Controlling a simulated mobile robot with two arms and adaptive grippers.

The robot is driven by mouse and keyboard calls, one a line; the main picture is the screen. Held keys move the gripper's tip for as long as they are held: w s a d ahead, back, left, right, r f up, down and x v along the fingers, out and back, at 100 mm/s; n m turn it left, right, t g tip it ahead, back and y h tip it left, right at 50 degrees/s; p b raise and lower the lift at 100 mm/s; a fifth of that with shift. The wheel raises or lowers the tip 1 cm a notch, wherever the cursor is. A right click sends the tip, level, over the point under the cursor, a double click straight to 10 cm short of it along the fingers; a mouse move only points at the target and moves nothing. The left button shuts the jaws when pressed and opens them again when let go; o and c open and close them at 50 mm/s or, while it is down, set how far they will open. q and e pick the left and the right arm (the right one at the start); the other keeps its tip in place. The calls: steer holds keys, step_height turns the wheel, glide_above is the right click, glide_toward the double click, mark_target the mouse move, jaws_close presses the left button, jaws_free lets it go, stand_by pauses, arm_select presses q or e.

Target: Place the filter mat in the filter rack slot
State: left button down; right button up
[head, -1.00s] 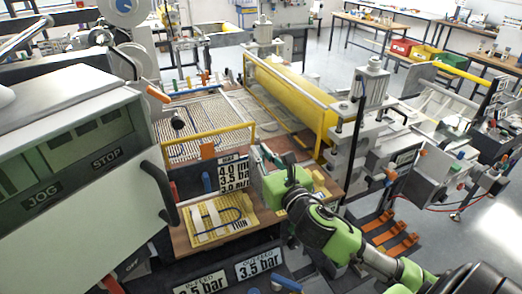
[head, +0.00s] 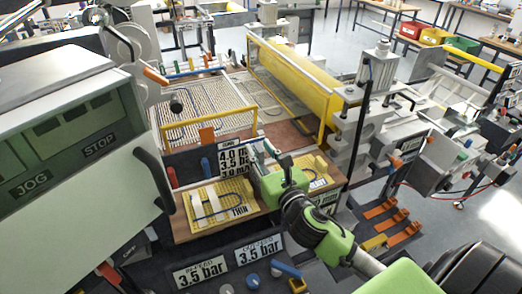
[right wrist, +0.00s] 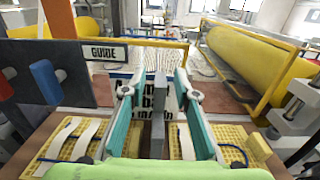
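My right gripper (head: 270,155) is in the middle of the head view, over the bench with the yellow boards. Its two teal fingers stand apart in the right wrist view (right wrist: 160,84). A narrow grey upright piece (right wrist: 158,118) shows between them, with gaps at its sides; I cannot tell what it is. A yellow board with white strips and a blue line, marked THIN (head: 217,205), lies left of the gripper. A second yellow board (head: 318,176) lies right of it, partly covered. I cannot tell which thing is the filter mat or the rack slot. My left gripper is not in view.
A GUIDE panel with pressure figures (head: 231,157) stands just beyond the gripper. A yellow guard rail (head: 210,124) and a large yellow roller (head: 290,80) lie farther back. The JOG/STOP console (head: 80,150) fills the left side. Pressure labels (head: 200,272) sit at the front.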

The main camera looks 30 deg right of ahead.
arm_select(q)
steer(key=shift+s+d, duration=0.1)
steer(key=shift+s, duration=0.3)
arm_select(e)
steer(key=shift+d, duration=0.15)
